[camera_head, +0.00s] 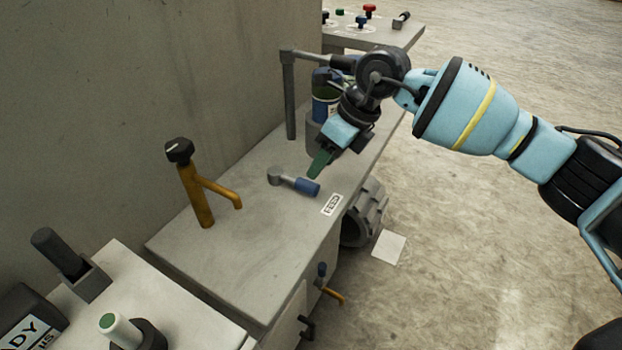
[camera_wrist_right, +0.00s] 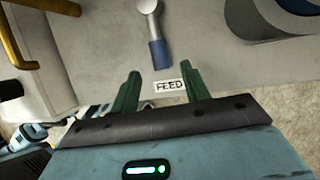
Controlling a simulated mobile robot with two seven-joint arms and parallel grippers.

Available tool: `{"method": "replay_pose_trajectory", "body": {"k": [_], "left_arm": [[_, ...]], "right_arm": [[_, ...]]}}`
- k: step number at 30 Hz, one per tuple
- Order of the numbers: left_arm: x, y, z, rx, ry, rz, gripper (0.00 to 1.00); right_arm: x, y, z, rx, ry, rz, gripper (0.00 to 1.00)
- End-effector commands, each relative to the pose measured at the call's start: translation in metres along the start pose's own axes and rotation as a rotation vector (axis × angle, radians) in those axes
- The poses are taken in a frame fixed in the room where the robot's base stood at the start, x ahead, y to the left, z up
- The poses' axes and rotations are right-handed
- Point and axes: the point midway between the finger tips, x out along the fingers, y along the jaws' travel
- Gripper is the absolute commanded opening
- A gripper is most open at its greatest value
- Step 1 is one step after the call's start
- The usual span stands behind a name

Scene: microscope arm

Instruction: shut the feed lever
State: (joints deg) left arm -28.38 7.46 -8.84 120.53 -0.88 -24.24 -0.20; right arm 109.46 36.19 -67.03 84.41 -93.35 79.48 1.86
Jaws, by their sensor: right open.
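The feed lever (camera_head: 295,181) lies on the grey bench top, with a grey pivot at its left end and a blue grip pointing right toward the bench's front edge. A white FEED label (camera_head: 332,204) is beside the grip. My right gripper (camera_head: 318,165) is above and just behind the blue grip, apart from it as far as I can tell. In the right wrist view, its green fingers (camera_wrist_right: 157,92) are spread and empty, and the lever (camera_wrist_right: 156,38) shows ahead between them. The FEED label (camera_wrist_right: 170,86) also shows between the fingers. My left gripper is not in view.
An orange tap-like pipe with a black knob (camera_head: 197,180) stands left on the bench (camera_head: 240,232). A grey post (camera_head: 290,95) and a dark bottle-like cylinder (camera_head: 325,100) stand behind my gripper. A grey handwheel (camera_head: 366,215) sticks out from the bench's front. The floor at right is open.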

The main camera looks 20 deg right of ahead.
Motion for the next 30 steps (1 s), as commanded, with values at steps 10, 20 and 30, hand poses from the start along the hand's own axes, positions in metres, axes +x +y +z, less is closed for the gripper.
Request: {"method": "replay_pose_trajectory", "body": {"k": [10,20,30], "left_arm": [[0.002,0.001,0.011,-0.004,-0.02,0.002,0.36],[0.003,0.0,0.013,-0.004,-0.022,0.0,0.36],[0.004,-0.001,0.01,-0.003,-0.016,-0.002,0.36]], "right_arm": [[0.05,0.001,0.0,-0.001,0.001,0.003,0.46],[0.059,0.001,0.0,0.0,0.0,0.002,0.46],[0.059,0.001,0.0,0.0,0.0,0.002,0.15]]}}
